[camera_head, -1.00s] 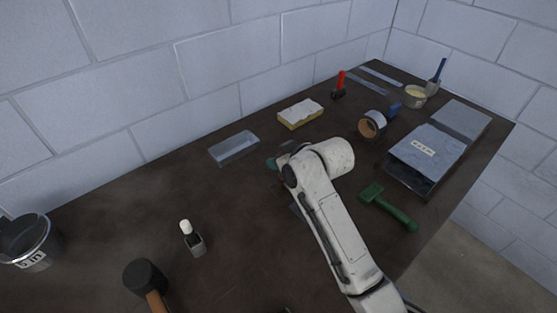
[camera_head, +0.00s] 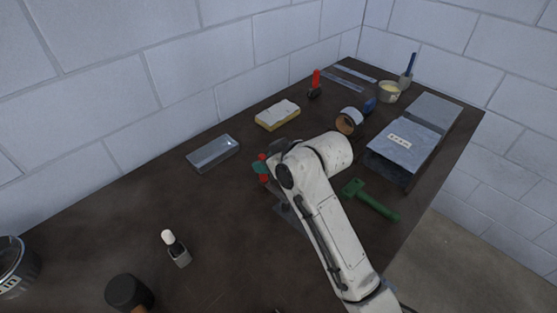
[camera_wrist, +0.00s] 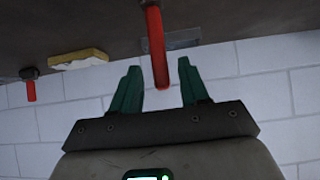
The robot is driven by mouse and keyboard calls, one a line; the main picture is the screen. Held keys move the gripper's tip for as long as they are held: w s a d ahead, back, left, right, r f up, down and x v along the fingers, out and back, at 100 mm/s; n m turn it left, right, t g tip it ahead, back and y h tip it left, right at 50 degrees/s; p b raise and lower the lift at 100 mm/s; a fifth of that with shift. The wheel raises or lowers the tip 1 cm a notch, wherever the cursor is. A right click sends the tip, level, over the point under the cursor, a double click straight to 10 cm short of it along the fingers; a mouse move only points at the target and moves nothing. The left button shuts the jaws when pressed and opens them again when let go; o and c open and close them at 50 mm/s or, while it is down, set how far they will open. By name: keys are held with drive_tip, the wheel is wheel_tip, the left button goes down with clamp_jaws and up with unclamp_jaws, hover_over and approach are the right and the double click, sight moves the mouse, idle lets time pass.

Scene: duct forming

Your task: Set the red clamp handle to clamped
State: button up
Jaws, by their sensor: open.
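The red clamp handle (camera_wrist: 155,48) shows in the wrist view as a red bar that reaches from the tabletop side into the space between my fingers. My gripper (camera_wrist: 159,75) has two green fingers, spread open, one on each side of the handle's end; I see no clear contact. In the head view my gripper (camera_head: 260,167) is mostly hidden by my white arm. Bits of the red handle (camera_head: 263,179) show beside the green fingertip there. A dark grey plate (camera_head: 290,216), perhaps the clamp's base, is partly covered by my arm.
A tape roll (camera_head: 349,121), a sheet-metal duct (camera_head: 402,146) and a green tool (camera_head: 371,199) lie right. A bottle (camera_head: 176,248) and mallet (camera_head: 129,293) are front left.

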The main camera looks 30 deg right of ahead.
drive_tip(key=v, duration=0.6)
idle(0.4)
